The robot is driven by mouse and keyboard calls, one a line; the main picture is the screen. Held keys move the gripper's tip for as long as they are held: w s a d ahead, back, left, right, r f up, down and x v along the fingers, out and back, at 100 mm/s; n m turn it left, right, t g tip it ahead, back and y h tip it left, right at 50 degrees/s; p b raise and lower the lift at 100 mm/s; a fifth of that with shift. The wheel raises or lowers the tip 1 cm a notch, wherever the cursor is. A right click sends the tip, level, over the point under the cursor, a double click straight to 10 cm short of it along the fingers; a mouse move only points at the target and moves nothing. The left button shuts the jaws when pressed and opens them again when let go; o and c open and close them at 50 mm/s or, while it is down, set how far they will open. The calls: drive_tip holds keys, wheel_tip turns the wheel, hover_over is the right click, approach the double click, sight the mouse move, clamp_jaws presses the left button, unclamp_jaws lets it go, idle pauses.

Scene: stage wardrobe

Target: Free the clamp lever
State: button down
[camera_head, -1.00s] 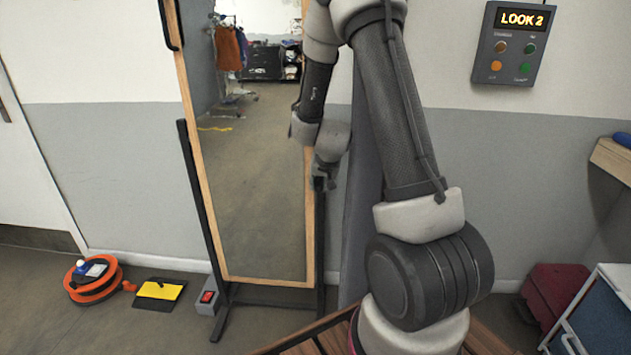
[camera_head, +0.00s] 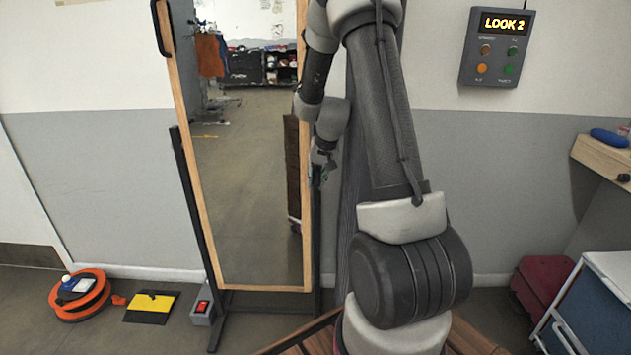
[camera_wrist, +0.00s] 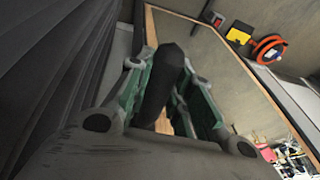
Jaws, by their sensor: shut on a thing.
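A tall mirror (camera_head: 250,200) in a light wooden frame stands on a black stand. It also shows in the wrist view (camera_wrist: 222,70). My gripper (camera_head: 322,165) is at the right upright of this stand, partly hidden by my arm in the head view. In the wrist view my gripper (camera_wrist: 170,95) has its green-lined fingers on both sides of a dark, rounded bar, the clamp lever (camera_wrist: 166,72), and is shut on it. The lever's far end and its joint with the stand are hidden. I cannot make out the lever in the head view.
Pleated dark cloth (camera_wrist: 45,80) hangs close beside my gripper. An orange cable reel (camera_head: 80,295), a yellow-and-black plate (camera_head: 151,307) and a grey switch box (camera_head: 203,306) lie on the floor to the left. A control panel (camera_head: 497,46) reading "LOOK 2" is on the wall. A wooden shelf (camera_head: 603,158) is at right.

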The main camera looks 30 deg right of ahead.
drive_tip(key=shift+w+r, duration=0.2)
drive_tip(key=c, duration=1.5)
unclamp_jaws()
drive_tip(key=shift+c, duration=0.2)
drive_tip(key=shift+o, duration=1.4)
drive_tip(key=shift+s, duration=0.1)
drive_tip(key=shift+f, duration=0.1)
drive_tip(key=v, duration=1.2)
drive_tip(key=shift+d, duration=0.1)
